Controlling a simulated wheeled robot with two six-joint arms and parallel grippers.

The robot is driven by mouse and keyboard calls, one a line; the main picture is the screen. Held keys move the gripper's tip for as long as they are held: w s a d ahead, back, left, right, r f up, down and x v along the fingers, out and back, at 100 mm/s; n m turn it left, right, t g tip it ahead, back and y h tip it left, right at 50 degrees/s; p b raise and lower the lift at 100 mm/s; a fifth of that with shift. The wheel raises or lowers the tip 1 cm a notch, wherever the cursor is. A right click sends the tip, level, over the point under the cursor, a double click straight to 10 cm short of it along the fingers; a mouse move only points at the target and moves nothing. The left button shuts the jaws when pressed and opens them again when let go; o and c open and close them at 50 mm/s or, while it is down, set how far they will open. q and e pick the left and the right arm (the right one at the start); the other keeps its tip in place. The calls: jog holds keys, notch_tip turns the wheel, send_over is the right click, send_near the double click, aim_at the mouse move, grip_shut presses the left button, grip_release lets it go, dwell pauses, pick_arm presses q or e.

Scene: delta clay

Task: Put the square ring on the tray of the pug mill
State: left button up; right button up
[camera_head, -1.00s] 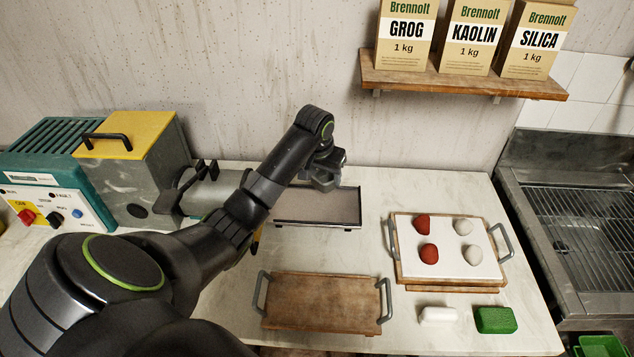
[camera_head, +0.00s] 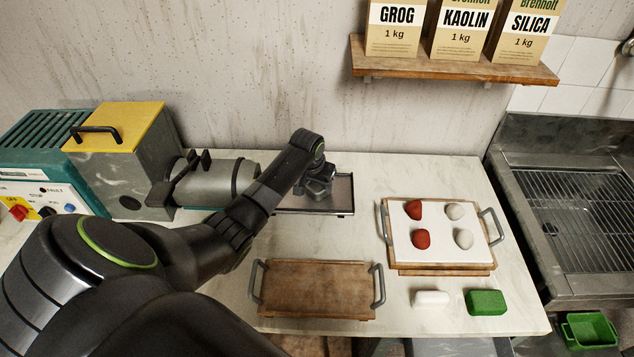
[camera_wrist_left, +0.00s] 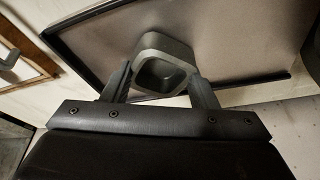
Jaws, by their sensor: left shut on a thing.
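The square ring (camera_wrist_left: 162,64) is a dark grey hollow piece with rounded corners. My left gripper (camera_wrist_left: 160,85) is shut on it, one finger on each side, in the left wrist view. The tray of the pug mill (camera_wrist_left: 235,35) has a dark raised rim, and the ring shows over its flat surface. I cannot tell whether the ring touches it. In the head view the tray (camera_head: 337,195) lies right of the pug mill (camera_head: 122,165), and my left gripper (camera_head: 318,190) is low over it, hiding the ring. My right gripper is not in view.
A wooden board with handles (camera_head: 315,290) lies in front of the tray. A white-topped board (camera_head: 438,225) with red and white lumps is to the right. A white block (camera_head: 431,298) and green sponge (camera_head: 486,302) lie in front. A metal sink (camera_head: 570,210) stands at the far right.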

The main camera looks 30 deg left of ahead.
pick_arm(q)
jog(key=o, duration=0.6)
jog(key=shift+f, duration=0.2)
jog(key=o, duration=0.5)
jog(key=shift+c, duration=0.2)
jog(key=v, duration=1.2)
jog(key=shift+r+b, duration=0.2)
jog(key=shift+b, duration=0.1)
